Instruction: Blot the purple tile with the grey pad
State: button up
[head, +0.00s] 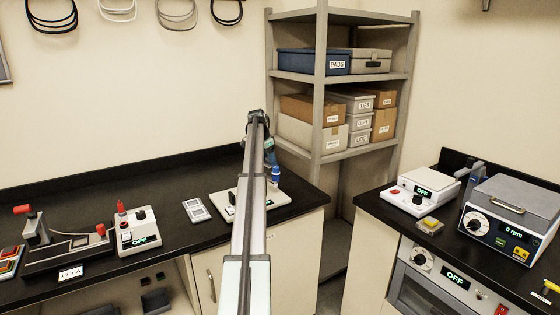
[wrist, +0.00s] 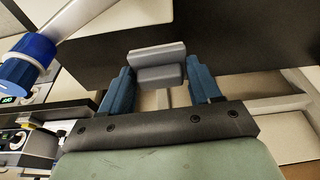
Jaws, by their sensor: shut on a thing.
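My gripper (wrist: 158,68) is shut on the grey pad (wrist: 160,74), which sits between its two blue fingers in the wrist view. The pad is a small grey block with a wider, lighter upper part. In the head view my arm reaches toward the back corner, above a cream instrument (head: 285,205) on the left bench. My own arm hides much of that instrument, and the pad cannot be made out there. I cannot make out the purple tile in either view.
A blue-collared white post (wrist: 30,62) stands close on the left in the wrist view. A small pale grey tray (head: 197,210) lies left of the instrument. A shelf rack (head: 321,90) stands behind. A white box reading OFF (head: 139,232) is further left.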

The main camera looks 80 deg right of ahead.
jog(key=w+a+n, duration=0.1)
jog(key=w+a, duration=0.7)
jog(key=a, duration=0.3)
jog(key=shift+m, duration=0.3)
jog(key=a, duration=0.2)
jog(key=s+a, duration=0.1)
jog(key=a, duration=0.1)
jog(key=s+a, duration=0.1)
jog(key=a, duration=0.2)
jog(key=shift+f, duration=0.2)
jog(key=shift+s+a, duration=0.2)
jog(key=shift+a, duration=0.1)
jog(key=shift+f+m, duration=0.1)
jog(key=shift+m, duration=0.4)
jog(key=shift+f, duration=0.15)
jog(key=shift+f, duration=1.7)
jog(key=shift+f, duration=0.7)
